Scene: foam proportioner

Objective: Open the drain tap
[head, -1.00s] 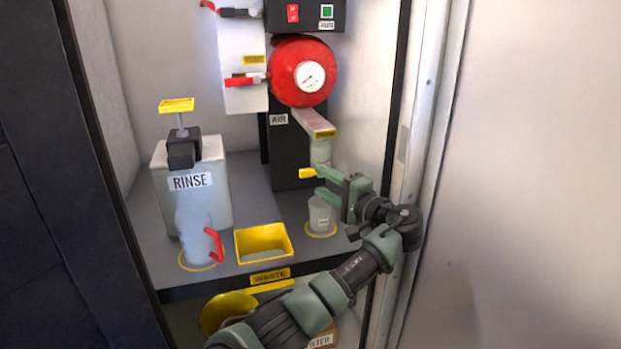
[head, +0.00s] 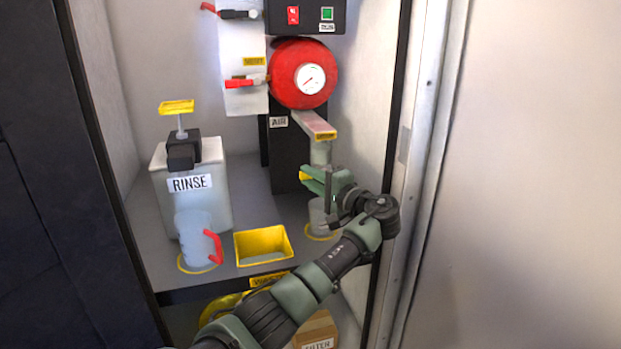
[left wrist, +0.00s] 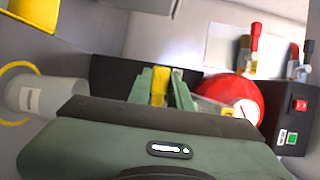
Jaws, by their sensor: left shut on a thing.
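The drain tap's small yellow handle (head: 304,176) shows at the fingertips, low on the clear bowl (head: 320,152) beneath the red tank. My left gripper (head: 314,181) is shut on that handle. In the left wrist view the yellow handle (left wrist: 160,86) stands between the two green fingers of my left gripper (left wrist: 160,90). The fingers and wrist hide most of the tap body in the head view. A small clear cup (head: 320,213) stands below, inside a yellow ring, partly hidden by my gripper. My right gripper is not in view.
A yellow waste tray (head: 263,240) and a clear jug (head: 196,236) with a red handle stand to the left, in front of the RINSE tank (head: 190,190). The red tank (head: 300,73) is above. The cabinet's right edge (head: 398,140) is close to my wrist.

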